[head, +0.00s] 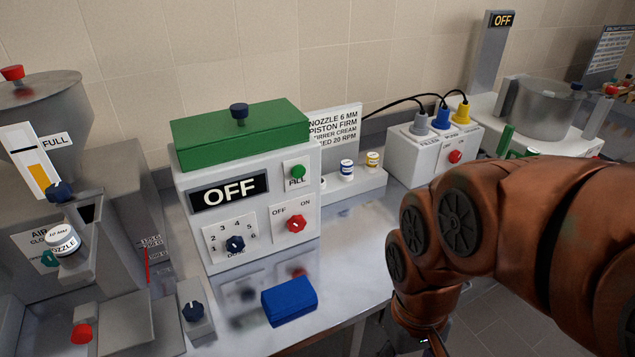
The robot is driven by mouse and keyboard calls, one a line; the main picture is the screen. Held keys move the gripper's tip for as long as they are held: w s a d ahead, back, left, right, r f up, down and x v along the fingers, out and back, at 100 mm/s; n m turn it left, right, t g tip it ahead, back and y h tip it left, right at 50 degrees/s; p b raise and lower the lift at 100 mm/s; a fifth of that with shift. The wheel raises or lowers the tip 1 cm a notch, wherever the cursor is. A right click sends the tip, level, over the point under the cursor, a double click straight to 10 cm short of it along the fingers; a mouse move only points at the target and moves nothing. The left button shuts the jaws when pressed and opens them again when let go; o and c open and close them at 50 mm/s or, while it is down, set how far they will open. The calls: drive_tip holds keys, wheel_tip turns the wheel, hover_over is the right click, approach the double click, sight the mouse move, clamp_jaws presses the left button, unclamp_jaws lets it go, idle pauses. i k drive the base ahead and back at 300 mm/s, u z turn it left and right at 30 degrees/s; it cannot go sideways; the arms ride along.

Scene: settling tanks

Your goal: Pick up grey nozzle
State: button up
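No nozzle that is clearly grey shows in the head view. A small rack (352,187) behind the white dosing machine holds a nozzle with a blue band (347,169) and one with a yellow band (372,159). A third pale piece (323,183) on the rack is mostly hidden by the machine, and its colour band cannot be told. A white nozzle marked 10 MM (62,240) sits on the filler at the left. My brown arm fills the right side and reaches down past the bench edge. My gripper is below the frame.
The dosing machine (249,235) with a green lid reads OFF. A blue block (289,301) lies before it. A socket box (431,155) with grey, blue and yellow plugs stands right of the rack. A steel pot (545,108) is farther right. Bare bench (352,240) lies before the rack.

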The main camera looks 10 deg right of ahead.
sight(62, 239)
drive_tip(key=k, duration=0.65)
drive_tip(key=u, duration=1.25)
drive_tip(key=k, duration=0.5)
drive_tip(key=z, duration=1.1)
drive_tip(key=i, duration=0.9)
drive_tip(key=u, duration=1.6)
